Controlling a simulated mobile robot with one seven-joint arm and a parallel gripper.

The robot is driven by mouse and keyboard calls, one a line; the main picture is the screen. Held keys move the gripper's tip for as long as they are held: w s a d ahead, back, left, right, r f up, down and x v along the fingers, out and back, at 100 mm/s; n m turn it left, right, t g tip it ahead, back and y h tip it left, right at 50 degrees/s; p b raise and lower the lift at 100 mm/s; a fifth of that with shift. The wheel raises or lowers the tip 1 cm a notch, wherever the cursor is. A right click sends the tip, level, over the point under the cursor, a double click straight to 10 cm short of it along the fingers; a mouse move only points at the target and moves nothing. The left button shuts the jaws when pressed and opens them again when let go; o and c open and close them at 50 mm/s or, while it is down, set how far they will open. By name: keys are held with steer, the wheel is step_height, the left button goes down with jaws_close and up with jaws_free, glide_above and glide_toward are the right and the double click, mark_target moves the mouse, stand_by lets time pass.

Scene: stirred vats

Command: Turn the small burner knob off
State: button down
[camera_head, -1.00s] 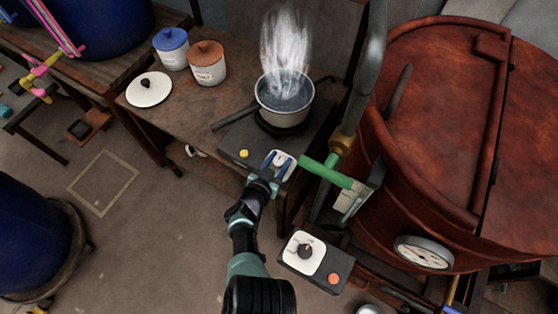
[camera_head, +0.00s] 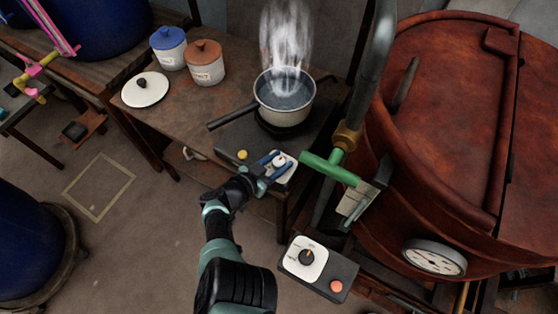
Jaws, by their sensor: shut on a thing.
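The small burner (camera_head: 240,140) is a dark hot plate on the wooden bench, with a pale plate on its front right corner. The small burner knob (camera_head: 279,160) is on that plate, partly hidden by my fingers. My gripper (camera_head: 275,162) reaches in from the lower left and is shut on the knob, with blue fingers on either side of it. The knob's pointer is too small to read. A yellow button (camera_head: 242,155) is to the left of my gripper. A pot (camera_head: 284,100) of steaming water sits on the burner.
A green valve handle (camera_head: 330,169) is close to the right of my gripper, by a large copper vat (camera_head: 440,130). A separate control box (camera_head: 318,268) with a dial and orange button is lower right. The pot's handle (camera_head: 233,117) points left.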

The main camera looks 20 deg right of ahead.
steer(key=shift+c, duration=2)
jaws_free()
steer(key=shift+r, duration=0.1)
steer(key=shift+a, duration=0.15)
steer(key=shift+s+a+r+p, duration=0.15)
steer(key=shift+a+r+p, duration=0.1)
steer(key=shift+p, duration=0.1)
steer(key=p+v, duration=0.6)
steer(key=v, duration=0.6)
steer(key=shift+s+f+p, duration=0.15)
steer(key=shift+f+p, duration=0.05)
steer(key=shift+p, duration=0.15)
